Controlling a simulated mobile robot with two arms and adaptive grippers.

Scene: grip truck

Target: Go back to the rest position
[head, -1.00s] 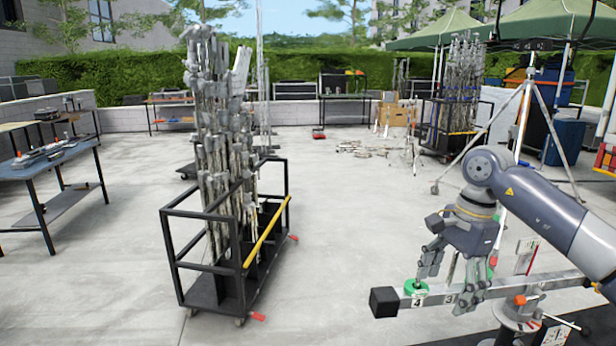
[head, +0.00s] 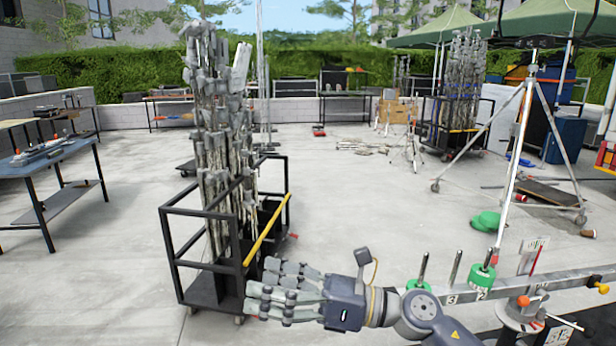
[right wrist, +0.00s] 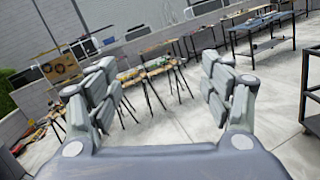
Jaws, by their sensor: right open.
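My right gripper (head: 285,290) is low in the middle of the head view, its grey fingers pointing left. It is open and empty, with its fingers apart in the right wrist view (right wrist: 160,95). In the head view it lies in front of the lower right part of the black cart (head: 232,268); I cannot tell the gap between them. My right forearm runs off the bottom edge. My left gripper is not in view.
A metal bar (head: 540,288) with numbered plates and green discs (head: 482,273) stands just right of my gripper. The cart holds a tall bundle of grip stands (head: 215,150). A blue-topped table (head: 45,158) stands at left. The concrete floor beyond is mostly clear.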

